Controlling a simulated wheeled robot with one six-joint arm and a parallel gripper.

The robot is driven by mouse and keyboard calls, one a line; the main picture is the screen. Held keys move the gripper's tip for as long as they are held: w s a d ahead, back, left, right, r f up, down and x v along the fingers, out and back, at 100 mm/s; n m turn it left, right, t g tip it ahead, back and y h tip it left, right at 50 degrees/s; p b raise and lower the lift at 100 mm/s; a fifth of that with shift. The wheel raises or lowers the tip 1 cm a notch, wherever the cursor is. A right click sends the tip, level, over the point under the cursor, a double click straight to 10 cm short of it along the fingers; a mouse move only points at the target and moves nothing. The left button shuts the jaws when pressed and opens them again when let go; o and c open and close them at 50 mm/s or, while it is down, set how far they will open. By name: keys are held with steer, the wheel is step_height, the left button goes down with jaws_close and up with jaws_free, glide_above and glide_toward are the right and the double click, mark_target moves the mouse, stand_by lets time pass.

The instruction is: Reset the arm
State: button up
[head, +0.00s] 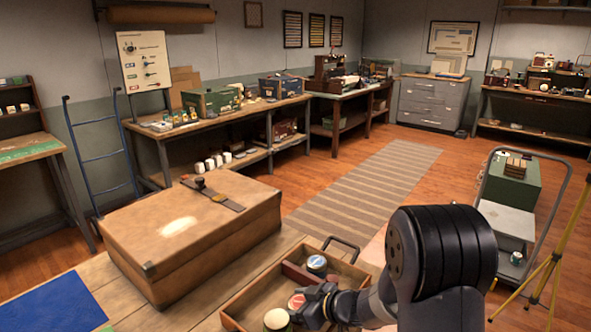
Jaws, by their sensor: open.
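My gripper (309,304) shows at the bottom centre of the head view, at the end of my dark arm. It is low over a wooden tray (240,312) with a dark handle, and its jaws are open. A red-topped tin (296,301) is right beside the fingertips; I cannot tell whether they touch it. A tin with a pale green top (276,319) is in front of it, cut by the frame edge. A blue-and-white-topped tin (317,263) is in the far part of the tray, behind a reddish divider (300,276). My arm hides the tray's right part.
A large brown case (190,235) stands left of the tray on the wooden table (105,282). A blue mat (50,305) lies at the front left. A cart (508,218) and a yellow tripod (550,265) stand at right. A striped rug (365,190) lies on open floor.

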steer(key=shift+r+p, duration=0.6)
steer(key=shift+r, duration=1.25)
steer(key=shift+f, duration=0.1)
